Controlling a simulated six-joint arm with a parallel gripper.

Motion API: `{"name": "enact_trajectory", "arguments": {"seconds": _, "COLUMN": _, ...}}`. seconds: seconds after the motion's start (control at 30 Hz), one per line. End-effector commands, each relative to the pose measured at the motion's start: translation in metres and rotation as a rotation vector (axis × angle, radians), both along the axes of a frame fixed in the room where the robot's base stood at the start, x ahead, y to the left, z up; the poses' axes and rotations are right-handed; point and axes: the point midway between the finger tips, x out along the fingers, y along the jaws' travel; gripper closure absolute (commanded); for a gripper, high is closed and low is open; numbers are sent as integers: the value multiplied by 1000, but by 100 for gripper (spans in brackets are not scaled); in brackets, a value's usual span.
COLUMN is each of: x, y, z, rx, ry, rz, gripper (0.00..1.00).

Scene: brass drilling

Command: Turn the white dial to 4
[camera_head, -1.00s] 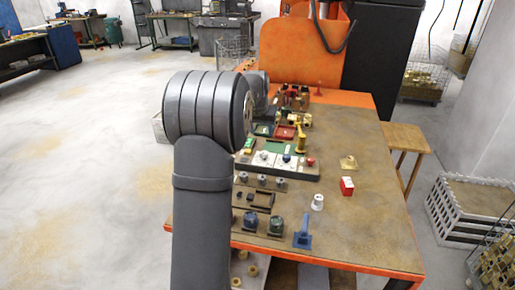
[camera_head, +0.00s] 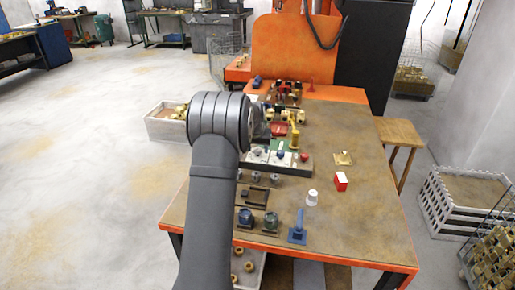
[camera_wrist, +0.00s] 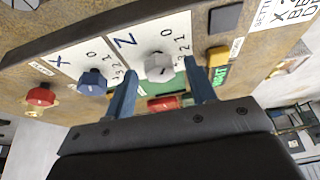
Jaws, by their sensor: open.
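The white dial (camera_wrist: 158,66) sits on a white panel plate (camera_wrist: 135,45) marked Z, with small numbers 0, 1, 2 and more beside it. Its pointer setting is too small to read. My gripper (camera_wrist: 163,80) is open, one blue-grey finger on each side of the dial's near edge. I cannot tell whether the fingers touch it. In the head view the white dial (camera_head: 258,150) shows small on the panel, and my arm hides most of the gripper.
A blue dial (camera_wrist: 92,82) on an X plate and a red knob (camera_wrist: 40,97) stand left of the white dial.

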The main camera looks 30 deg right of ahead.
Motion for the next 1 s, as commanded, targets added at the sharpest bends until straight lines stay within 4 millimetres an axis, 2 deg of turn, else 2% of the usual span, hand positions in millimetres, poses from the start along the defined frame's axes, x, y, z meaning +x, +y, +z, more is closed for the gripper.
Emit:
{"name": "enact_trajectory", "arguments": {"seconds": 0.1, "x": 0, "y": 0, "z": 0, "rx": 0, "ry": 0, "rz": 0, "gripper": 49}}
{"name": "enact_trajectory", "arguments": {"seconds": 0.33, "x": 0, "y": 0, "z": 0, "rx": 1, "ry": 1, "rz": 0, "gripper": 94}}
{"name": "enact_trajectory", "arguments": {"seconds": 0.67, "x": 0, "y": 1, "z": 0, "rx": 0, "ry": 1, "rz": -38, "gripper": 94}}
{"name": "enact_trajectory", "arguments": {"seconds": 1.0, "x": 2, "y": 2, "z": -1, "rx": 0, "ry": 3, "rz": -260, "gripper": 94}}
